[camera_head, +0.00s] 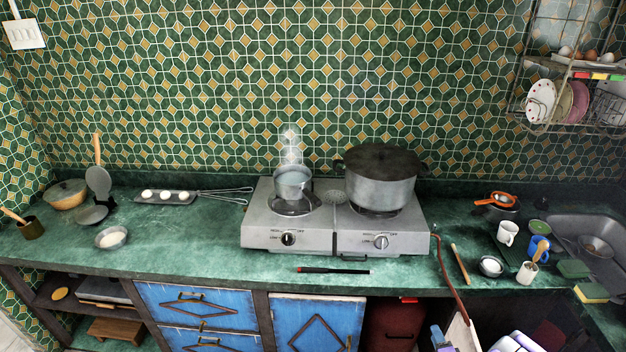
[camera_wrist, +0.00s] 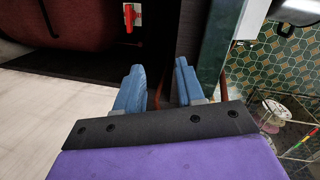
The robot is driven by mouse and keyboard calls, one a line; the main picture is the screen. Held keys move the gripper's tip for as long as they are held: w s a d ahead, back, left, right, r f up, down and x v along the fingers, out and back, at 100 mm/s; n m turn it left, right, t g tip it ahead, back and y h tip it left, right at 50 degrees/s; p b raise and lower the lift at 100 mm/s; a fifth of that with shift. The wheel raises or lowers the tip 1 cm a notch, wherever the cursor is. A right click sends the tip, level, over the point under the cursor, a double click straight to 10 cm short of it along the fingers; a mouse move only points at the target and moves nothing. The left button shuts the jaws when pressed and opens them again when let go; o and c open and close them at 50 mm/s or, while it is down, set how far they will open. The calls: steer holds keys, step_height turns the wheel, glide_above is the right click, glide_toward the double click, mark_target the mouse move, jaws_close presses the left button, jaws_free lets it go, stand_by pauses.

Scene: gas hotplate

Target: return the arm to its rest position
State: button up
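My gripper (camera_wrist: 157,88) shows in the wrist view with its two blue fingers apart and nothing held between them. The purple wrist body fills the bottom of that view. In the head view, part of my gripper (camera_head: 440,338) shows at the bottom edge, right of the middle, below the counter's front edge. The rest of my arm is largely cut off by the frame. The grey gas hotplate (camera_head: 335,236) stands on the green counter, with a small steaming pot (camera_head: 293,183) on its left burner and a large lidded pot (camera_head: 381,180) on its right burner.
The counter's front edge and a hose (camera_head: 447,270) are near my gripper. A red gas cylinder (camera_head: 390,325) stands in the open space below. A black-and-red stick (camera_head: 333,270) lies in front of the hotplate. Mugs and bowls crowd the counter's right side beside the sink (camera_head: 580,228).

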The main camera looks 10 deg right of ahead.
steer(key=w+a+r+n+g+y, duration=0.1)
steer(key=w+a+r+n+g, duration=0.15)
steer(key=w+r, duration=0.35)
steer(key=w+a+r+n+g, duration=0.2)
steer(key=w+r+n, duration=0.2)
steer(key=r, duration=0.4)
steer(key=s+a+r+n+g, duration=0.2)
steer(key=s+a+r+g, duration=0.1)
steer(key=a+r, duration=0.45)
steer(key=s+a+r+n+g, duration=0.3)
steer(key=a+r, duration=0.3)
steer(key=r, duration=0.3)
steer(key=s+a+r+n+g+y, duration=0.15)
steer(key=s+a+r, duration=0.4)
steer(key=s, duration=0.65)
steer(key=s+a+r+n+g, duration=0.2)
steer(key=s+a+r+g, duration=0.15)
steer(key=s+a, duration=0.6)
steer(key=s+a+r+n+g, duration=0.2)
steer(key=s+a+r, duration=0.25)
steer(key=s, duration=1.05)
step_height(320, 180, down, 10)
steer(key=b, duration=1)
steer(key=shift+w+d+r, duration=0.15)
steer(key=shift+w+r, duration=0.05)
steer(key=shift+w, duration=0.1)
